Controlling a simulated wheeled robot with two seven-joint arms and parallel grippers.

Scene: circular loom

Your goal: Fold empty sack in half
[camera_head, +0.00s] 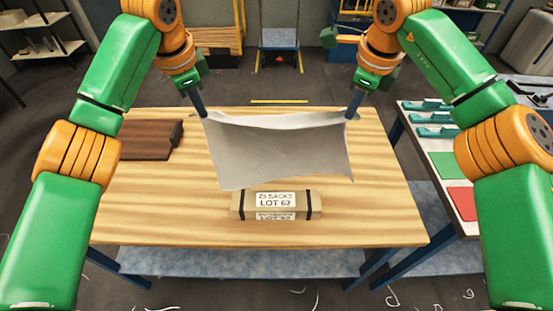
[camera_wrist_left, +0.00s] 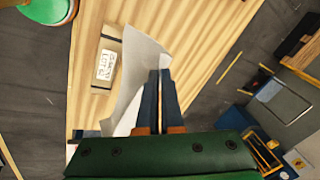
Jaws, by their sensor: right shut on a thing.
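The empty sack (camera_head: 278,152) is a pale grey-white sheet hanging between my two grippers above the wooden table, its top edge sagging slightly. My left gripper (camera_head: 202,111) is shut on its upper left corner. My right gripper (camera_head: 353,112) is shut on its upper right corner. In the left wrist view the sack (camera_wrist_left: 140,72) spreads out beside the left fingers (camera_wrist_left: 160,78), which are close together with the sack's edge at their tips. The sack is open flat, and its lower edge hangs just behind or above the labelled bundle.
A strapped bundle labelled "25 sacks lot 62" (camera_head: 275,205) lies at the table's front middle. A dark brown board (camera_head: 148,140) lies at the left of the table (camera_head: 380,215). A side bench (camera_head: 438,147) with coloured panels stands at right. The table's front corners are clear.

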